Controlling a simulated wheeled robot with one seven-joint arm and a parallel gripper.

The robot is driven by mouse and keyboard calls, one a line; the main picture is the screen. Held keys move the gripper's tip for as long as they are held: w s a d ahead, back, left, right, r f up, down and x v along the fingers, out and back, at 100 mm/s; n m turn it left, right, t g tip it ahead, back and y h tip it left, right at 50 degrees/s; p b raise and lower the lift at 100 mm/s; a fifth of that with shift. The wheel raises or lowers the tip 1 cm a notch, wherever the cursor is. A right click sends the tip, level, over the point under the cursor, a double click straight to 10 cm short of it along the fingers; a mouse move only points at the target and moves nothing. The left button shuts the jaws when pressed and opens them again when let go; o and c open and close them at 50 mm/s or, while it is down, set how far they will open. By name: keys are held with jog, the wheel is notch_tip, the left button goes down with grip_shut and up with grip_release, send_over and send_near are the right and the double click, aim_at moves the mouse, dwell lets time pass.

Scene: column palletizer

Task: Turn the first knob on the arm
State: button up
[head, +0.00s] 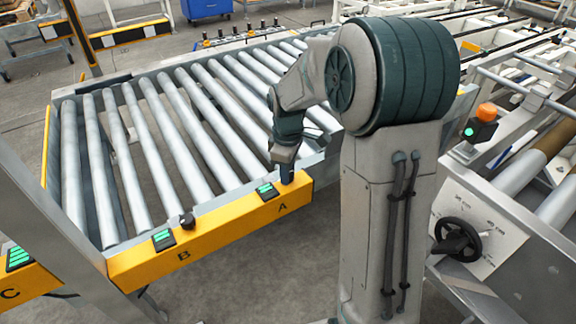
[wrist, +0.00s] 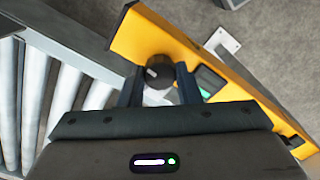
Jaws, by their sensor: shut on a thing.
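A yellow arm (head: 215,237) runs along the front of the roller conveyor and carries the letters A and B. My gripper (head: 287,177) reaches down to its right end, just above the letter A. In the wrist view, a dark round knob (wrist: 158,70) with a light pointer mark sits on the yellow arm (wrist: 150,35) between my two fingers. My gripper is shut on this knob. My gripper hides it in the head view. A second black knob (head: 187,221) stands on the arm by the letter B.
Small green displays sit beside the A position (head: 266,190) and the B position (head: 163,238). The metal rollers (head: 170,140) lie behind the arm. A panel with a black handwheel (head: 457,238) stands at right. Another yellow bar marked C (head: 30,278) is at lower left.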

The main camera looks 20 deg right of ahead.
jog(key=n+p, duration=0.1)
jog(key=n, duration=0.2)
jog(key=shift+r+n+p, duration=0.2)
jog(key=shift+n+p, duration=0.1)
jog(key=shift+p, duration=0.1)
jog(key=shift+f+n+p, duration=0.1)
jog(key=shift+n+p, duration=0.85)
jog(key=shift+n, duration=0.85)
jog(key=shift+w, duration=0.1)
jog(key=o, duration=1)
jog(key=shift+c, duration=0.2)
notch_tip(320, 180, up, 14)
jog(key=p, duration=0.1)
jog(key=shift+f, duration=0.15)
